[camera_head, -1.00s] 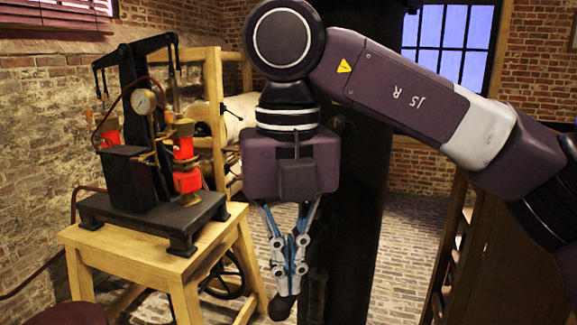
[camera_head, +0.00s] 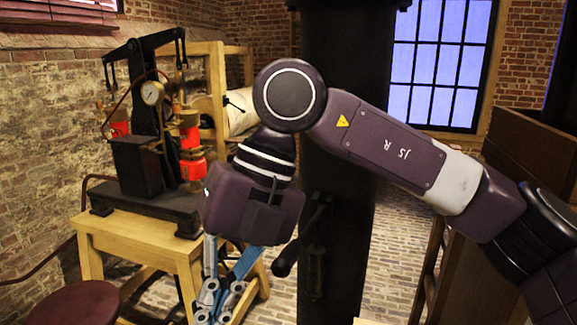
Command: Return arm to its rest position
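My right arm comes in from the right edge, its purple and white links bent at a round joint high in the middle. It hangs down from there to my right gripper (camera_head: 219,312), which points down and slightly left at the bottom of the view. The blue and silver fingers are drawn together and look shut, with nothing seen between them. The very tips are at or beyond the bottom edge. The gripper is in front of the wooden stand. My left gripper is not in view.
A black pump-like machine with a gauge (camera_head: 152,93) and red-filled jars (camera_head: 193,169) stands on a wooden stand (camera_head: 135,233) at left. A black column (camera_head: 345,130) with a lever handle (camera_head: 286,259) rises behind the arm. A dark red round seat (camera_head: 75,304) is at lower left.

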